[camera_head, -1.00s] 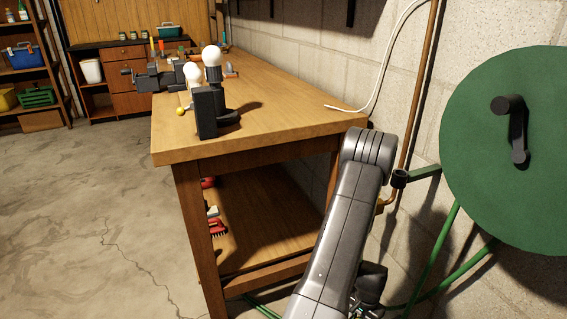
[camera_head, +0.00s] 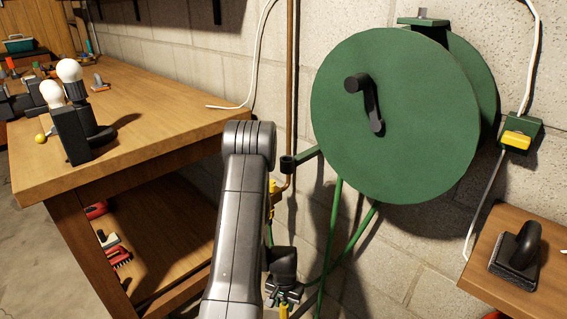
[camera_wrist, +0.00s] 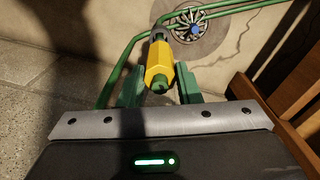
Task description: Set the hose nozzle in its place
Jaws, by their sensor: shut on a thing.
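The hose nozzle (camera_wrist: 158,68) is yellow with a green tip, seen in the wrist view between the two green fingers of my gripper (camera_wrist: 160,88). My gripper is shut on it. In the head view my gripper (camera_head: 284,292) hangs low behind my arm, with a yellow bit of the nozzle (camera_head: 283,311) at the bottom edge. A small dark cup-like holder (camera_head: 288,164) sits empty at the end of a green bracket left of the green hose reel (camera_head: 395,115), above my gripper.
A wooden workbench (camera_head: 165,120) with bulbs on black stands is at left. A wooden shelf (camera_head: 500,245) with a black-handled block is at right. A copper pipe with a yellow part (camera_head: 272,198) runs behind my arm. A floor drain (camera_wrist: 198,27) shows in the wrist view.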

